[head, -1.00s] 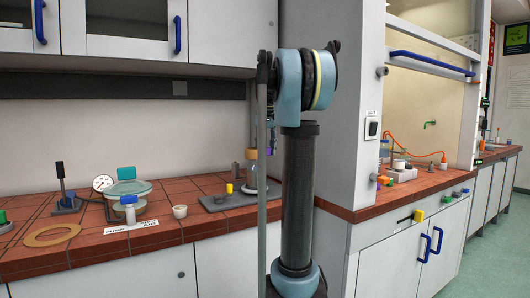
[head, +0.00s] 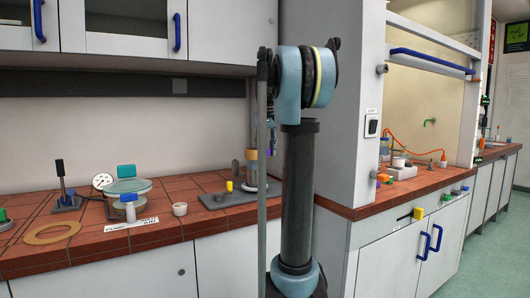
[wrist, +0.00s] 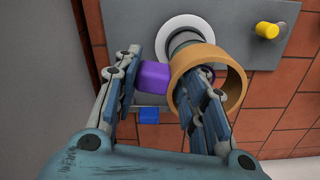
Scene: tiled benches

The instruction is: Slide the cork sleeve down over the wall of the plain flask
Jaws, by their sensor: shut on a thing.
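The cork sleeve (wrist: 240,88), a tan ring, is in my gripper (wrist: 165,85) in the wrist view. The left finger presses on a purple block (wrist: 153,77) at the sleeve's side, and the right finger reaches into the ring, so the jaws are shut on the sleeve. A grey upright cylinder (wrist: 183,40), apparently the flask, runs behind the sleeve to a pale round foot. In the head view the sleeve (head: 251,154) shows at the cylinder's top (head: 251,176). How far it is around the wall cannot be told. My arm hides most of my gripper there.
The cylinder stands on a grey plate (head: 215,202) with a yellow knob (head: 229,186). A small white cup (head: 180,209), a tan ring (head: 52,233) and a gauge (head: 102,181) stand to the left on the red tiled bench. A wall pillar (head: 345,100) rises close on the right.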

